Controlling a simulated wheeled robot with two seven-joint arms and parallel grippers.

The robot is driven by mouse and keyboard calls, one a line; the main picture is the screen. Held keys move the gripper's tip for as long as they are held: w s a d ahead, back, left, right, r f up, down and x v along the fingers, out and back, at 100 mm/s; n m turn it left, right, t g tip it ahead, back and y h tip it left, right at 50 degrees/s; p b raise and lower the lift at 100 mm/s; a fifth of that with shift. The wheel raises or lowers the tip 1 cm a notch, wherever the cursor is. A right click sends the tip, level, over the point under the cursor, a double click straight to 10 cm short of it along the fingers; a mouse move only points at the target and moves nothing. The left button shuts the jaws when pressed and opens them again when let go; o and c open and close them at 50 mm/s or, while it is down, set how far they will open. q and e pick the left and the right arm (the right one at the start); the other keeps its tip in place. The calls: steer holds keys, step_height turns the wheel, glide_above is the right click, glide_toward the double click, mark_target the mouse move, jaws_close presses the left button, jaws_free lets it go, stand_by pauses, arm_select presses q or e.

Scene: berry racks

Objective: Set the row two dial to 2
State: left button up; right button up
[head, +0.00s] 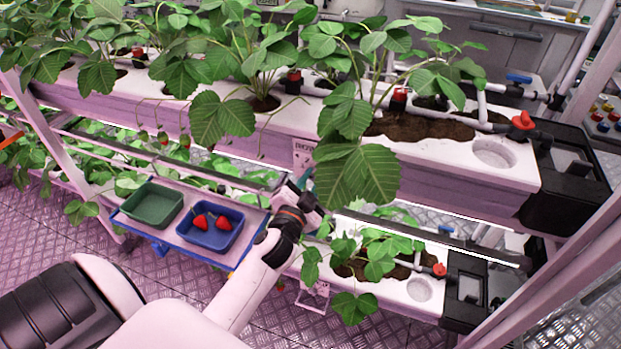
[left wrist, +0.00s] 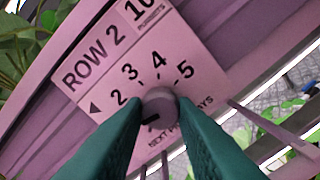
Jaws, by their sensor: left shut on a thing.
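The row two dial is a round grey-mauve knob (left wrist: 160,101) on a pale pink card (left wrist: 85,75) marked "ROW 2", in the left wrist view. The numbers 2, 3, 4 and 5 arc above the knob, with 2 at the left. A dark mark shows on the knob's lower left; I cannot tell which number the knob is set to. My left gripper (left wrist: 161,108) has its green fingers shut on the knob's two sides. In the head view my left gripper (head: 309,186) is at the upper trough's front, partly hidden by leaves. My right gripper is out of view.
The white upper trough (head: 450,165) carries strawberry plants, and large leaves (head: 358,172) hang beside my gripper. Below left, a blue shelf holds a green punnet (head: 152,205) and a blue punnet (head: 210,238) with red berries. A lower trough (head: 395,290) runs beneath.

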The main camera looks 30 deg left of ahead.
arm_select(q)
steer(key=m+p, duration=0.1)
steer(key=m, duration=0.2)
steer(key=shift+m, duration=2.2)
steer(key=shift+p, duration=0.3)
steer(key=o, duration=1)
steer(key=b+v, duration=0.2)
steer(key=v, duration=1)
